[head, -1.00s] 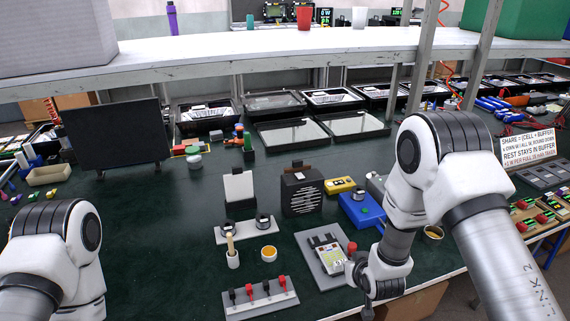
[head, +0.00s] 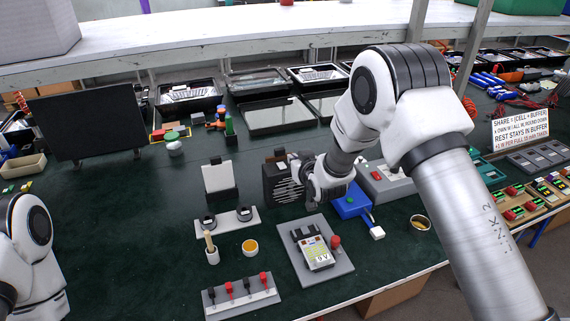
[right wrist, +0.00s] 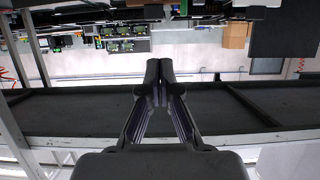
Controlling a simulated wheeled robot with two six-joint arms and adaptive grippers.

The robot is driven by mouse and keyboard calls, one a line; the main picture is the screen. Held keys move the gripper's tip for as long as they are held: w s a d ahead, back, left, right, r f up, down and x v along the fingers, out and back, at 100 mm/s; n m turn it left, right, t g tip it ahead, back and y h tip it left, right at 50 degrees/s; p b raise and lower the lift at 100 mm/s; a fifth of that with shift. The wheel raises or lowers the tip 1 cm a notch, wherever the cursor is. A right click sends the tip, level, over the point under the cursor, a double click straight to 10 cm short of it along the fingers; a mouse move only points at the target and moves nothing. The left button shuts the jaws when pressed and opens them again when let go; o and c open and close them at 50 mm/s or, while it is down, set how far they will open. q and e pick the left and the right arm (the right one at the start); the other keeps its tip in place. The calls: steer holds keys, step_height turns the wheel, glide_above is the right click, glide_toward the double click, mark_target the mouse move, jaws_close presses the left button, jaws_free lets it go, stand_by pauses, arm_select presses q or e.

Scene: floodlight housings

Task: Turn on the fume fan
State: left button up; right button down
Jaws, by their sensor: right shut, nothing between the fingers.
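The fume fan appears to be the black box with white slats (head: 280,187), standing upright on the green bench in the middle of the head view. My right gripper (head: 297,166) is at the right side of this box, partly hidden by my wrist. I cannot tell whether it touches the box. In the right wrist view the right gripper (right wrist: 160,70) is shut, with its fingertips together and nothing between them. The fan does not show in that view. I cannot make out a switch on the fan. Only links of my left arm show at the lower left.
A white panel on a stand (head: 217,177) stands left of the fan. A blue device (head: 350,203) and a grey box with a red button (head: 385,180) are to the right. A meter on a grey plate (head: 315,250) lies in front. A shelf (head: 200,40) runs above the back.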

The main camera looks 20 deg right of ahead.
steer(key=p, duration=0.2)
glide_above(284, 168)
steer(key=s, duration=0.2)
step_height(284, 168, down, 3)
steer(key=f, duration=0.1)
steer(key=f+p, duration=0.1)
steer(key=f, duration=0.2)
steer(key=shift+w, duration=0.35)
steer(key=shift+f, duration=0.1)
steer(key=shift+f, duration=0.25)
steer(key=shift+s+f+b, duration=0.1)
steer(key=shift+f+b, duration=0.4)
steer(key=shift+b, duration=0.4)
steer(key=shift+r+p, duration=0.5)
steer(key=shift+r, duration=0.05)
steer(key=shift+r+p, duration=0.35)
steer(key=shift+r, duration=0.4)
